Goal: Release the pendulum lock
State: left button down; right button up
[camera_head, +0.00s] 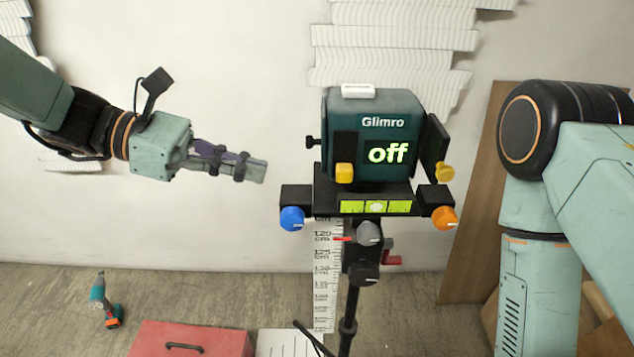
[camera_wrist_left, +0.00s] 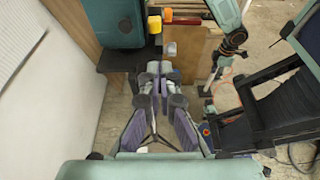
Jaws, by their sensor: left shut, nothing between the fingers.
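A dark green laser level marked Glimro (camera_head: 380,130) stands on a black mount, its display reading "off". A yellow square slider (camera_head: 344,172) sits low on its front left; a yellow knob (camera_head: 445,172) sticks out at its right side. I cannot tell for certain which is the pendulum lock. My left gripper (camera_head: 262,170) is shut and empty, left of the device and apart from it, pointing right. In the left wrist view the gripper (camera_wrist_left: 160,68) is closed below the device's teal body (camera_wrist_left: 120,22) and a yellow block (camera_wrist_left: 154,24).
The mount carries a blue knob (camera_head: 292,218), an orange knob (camera_head: 444,217), grey knobs (camera_head: 369,234) and a bubble vial (camera_head: 376,207). A red toolbox (camera_head: 190,340) and a drill (camera_head: 104,300) are on the floor. White wall reliefs (camera_head: 395,40) hang behind. My right arm fills the right side.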

aim_at(289, 200)
pick_arm(q)
jog(key=x, duration=0.5)
jog(key=shift+d+f, duration=0.2)
jog(key=shift+d, duration=0.2)
jog(key=shift+x, duration=2.35)
jog(key=shift+w+r, duration=0.1)
jog(key=shift+a, duration=0.2)
jog(key=shift+d, duration=0.15)
